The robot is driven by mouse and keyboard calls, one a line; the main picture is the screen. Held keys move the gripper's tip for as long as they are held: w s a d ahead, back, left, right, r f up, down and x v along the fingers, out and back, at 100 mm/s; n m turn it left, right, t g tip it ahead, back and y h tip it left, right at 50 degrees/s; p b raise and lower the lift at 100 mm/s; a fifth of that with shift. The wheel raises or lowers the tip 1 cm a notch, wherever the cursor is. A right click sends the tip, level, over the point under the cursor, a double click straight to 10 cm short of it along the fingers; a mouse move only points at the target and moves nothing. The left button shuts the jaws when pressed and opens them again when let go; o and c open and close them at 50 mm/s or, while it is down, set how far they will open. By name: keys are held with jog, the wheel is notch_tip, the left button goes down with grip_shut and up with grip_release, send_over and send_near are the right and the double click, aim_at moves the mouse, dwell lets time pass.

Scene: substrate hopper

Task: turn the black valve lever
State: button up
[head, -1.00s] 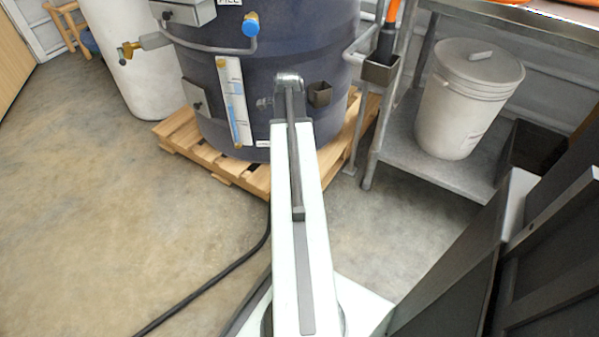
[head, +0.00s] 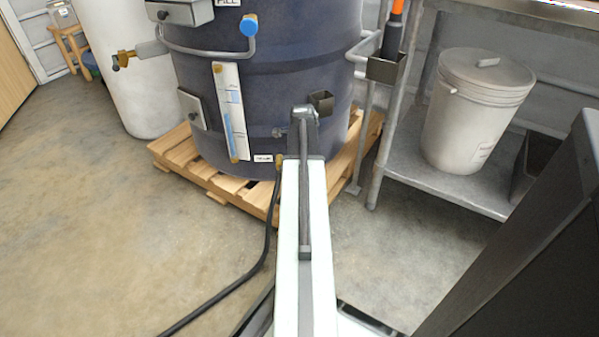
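No black valve lever can be made out for certain in the head view. The dark blue tank (head: 270,75) stands ahead on a pallet. A small dark box-like piece (head: 322,102) shows at the tank's lower front, just right of the end of my arm; I cannot tell whether it belongs to the valve. A small grey fitting shows just left of the arm's end, too small to identify. My arm reaches straight forward to the tank's lower front and covers part of it. My gripper's fingers do not show, so whether they touch anything is hidden.
The wooden pallet (head: 185,155) sticks out under the tank. A black hose (head: 262,262) runs over the floor left of my arm. A steel rack (head: 430,185) with a lidded white bucket (head: 475,115) stands right. Bare floor (head: 90,220) lies open at left.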

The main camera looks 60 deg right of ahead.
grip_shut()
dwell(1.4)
